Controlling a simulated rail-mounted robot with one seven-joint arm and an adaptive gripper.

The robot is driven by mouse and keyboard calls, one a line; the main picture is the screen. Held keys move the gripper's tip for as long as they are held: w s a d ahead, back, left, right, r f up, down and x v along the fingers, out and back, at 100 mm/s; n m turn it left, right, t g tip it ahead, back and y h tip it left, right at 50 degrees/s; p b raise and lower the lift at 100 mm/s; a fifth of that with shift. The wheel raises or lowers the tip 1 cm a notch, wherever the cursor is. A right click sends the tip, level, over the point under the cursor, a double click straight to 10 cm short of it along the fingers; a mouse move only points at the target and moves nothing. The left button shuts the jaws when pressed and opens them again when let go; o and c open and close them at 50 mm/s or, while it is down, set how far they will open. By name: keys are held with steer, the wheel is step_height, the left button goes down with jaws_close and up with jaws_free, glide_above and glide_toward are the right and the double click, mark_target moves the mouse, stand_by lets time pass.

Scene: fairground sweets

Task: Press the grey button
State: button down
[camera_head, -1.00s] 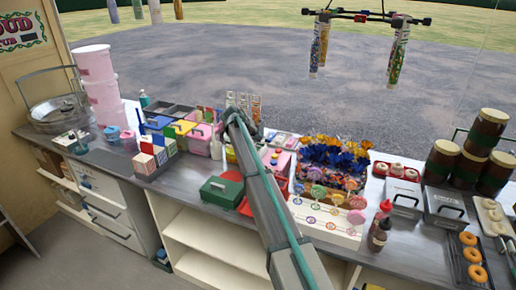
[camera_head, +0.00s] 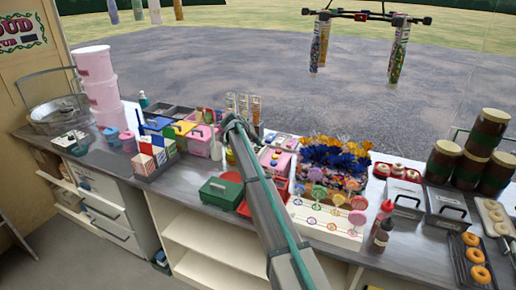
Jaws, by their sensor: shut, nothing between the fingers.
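A pink box with small coloured knobs or buttons (camera_head: 276,159) stands on the counter just right of my arm. My arm partly covers its left side. I cannot make out a grey button for certain at this size. My arm rises from the bottom of the picture to a bend over the middle of the counter. My gripper does not show; the arm appears to hide it, so its distance to the box cannot be told.
Bottles hang from a rack (camera_head: 366,16) above.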

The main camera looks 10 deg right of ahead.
mark_target(257, 147)
steer(key=shift+f, duration=0.2)
stand_by(0.6)
steer(key=shift+f+b, duration=0.3)
steer(key=shift+b, duration=0.1)
steer(key=shift+f, duration=0.3)
stand_by(0.7)
steer(key=shift+r, duration=0.8)
steer(key=shift+r+p, duration=0.3)
steer(key=shift+r, duration=2.2)
